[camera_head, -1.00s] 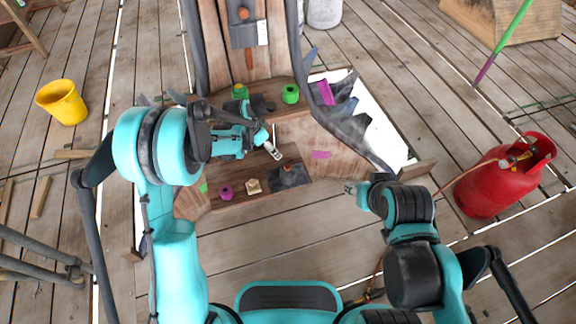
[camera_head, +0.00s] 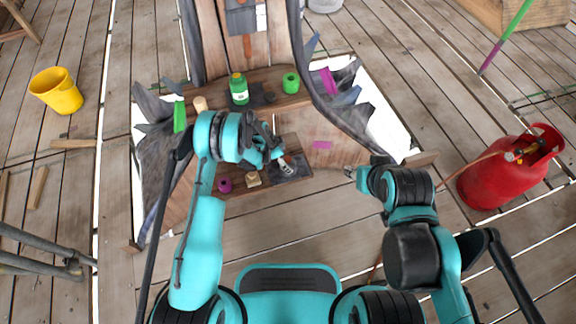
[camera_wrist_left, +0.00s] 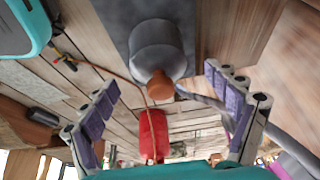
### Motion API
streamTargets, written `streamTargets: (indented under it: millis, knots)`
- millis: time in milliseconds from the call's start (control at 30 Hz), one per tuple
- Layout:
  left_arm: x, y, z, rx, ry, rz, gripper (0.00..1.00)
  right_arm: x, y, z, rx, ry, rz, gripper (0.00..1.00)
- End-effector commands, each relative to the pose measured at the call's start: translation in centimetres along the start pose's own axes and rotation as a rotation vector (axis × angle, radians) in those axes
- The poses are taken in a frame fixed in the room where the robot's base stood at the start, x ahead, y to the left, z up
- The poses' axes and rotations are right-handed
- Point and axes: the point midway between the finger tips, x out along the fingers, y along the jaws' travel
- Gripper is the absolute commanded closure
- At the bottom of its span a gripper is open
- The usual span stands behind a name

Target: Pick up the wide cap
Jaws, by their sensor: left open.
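A grey, rounded, wide piece with a brown knob, which looks like the wide cap (camera_wrist_left: 157,45), sits on a dark square plate (camera_wrist_left: 118,18) in the left wrist view. In the head view the plate (camera_head: 303,172) lies on the lower wooden shelf, and my left fingers partly hide the cap. My left gripper (camera_head: 286,164) is open over it. In the left wrist view the fingers (camera_wrist_left: 161,80) stand apart on either side of the cap's knob end, with nothing between the pads. My right gripper (camera_head: 350,173) is small, to the right of the shelf; its jaws are unclear.
Beside the plate are a tan block (camera_head: 253,179) and a magenta ring (camera_head: 225,185). A green bottle (camera_head: 239,90) and green ring (camera_head: 291,82) stand on the upper shelf.

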Motion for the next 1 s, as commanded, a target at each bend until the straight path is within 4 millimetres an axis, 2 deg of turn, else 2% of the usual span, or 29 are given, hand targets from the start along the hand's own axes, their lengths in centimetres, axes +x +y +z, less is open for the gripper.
streamTargets:
  millis: [33, 167, 400, 433, 467, 700, 1000]
  knots:
    - [1.3, 0.2, 0.3, 0.001, 0.000, 0.000, 0.12, 0.8, 0.0, 0.6, 0.000, 0.000, 0.000, 0.60]
    - [3.1, 0.2, 0.3, 0.001, 0.000, 0.000, 0.12, 1.5, 0.0, 1.1, 0.000, 0.000, 0.000, 0.60]
    - [3.3, 0.1, 0.2, 0.000, 0.000, -0.001, 0.12, 1.4, 0.0, 1.0, 0.000, 0.000, 0.000, 0.60]
    - [3.3, 0.1, 0.2, 0.000, 0.000, -0.001, 0.15, 1.4, 0.0, 1.0, 0.000, 0.000, 0.000, 0.60]
    - [3.3, 0.1, 0.2, 0.000, 0.000, -0.001, 0.23, 1.4, 0.0, 1.0, 0.000, 0.000, 0.000, 0.60]
    - [3.3, 0.1, 0.1, 0.000, 0.000, -0.001, 0.84, 1.4, 0.0, 1.0, 0.000, 0.000, 0.000, 0.60]
    - [3.1, 0.1, 0.0, 0.000, 0.001, -0.001, 0.84, 1.3, 0.0, 0.9, 0.000, 0.000, 0.000, 0.60]
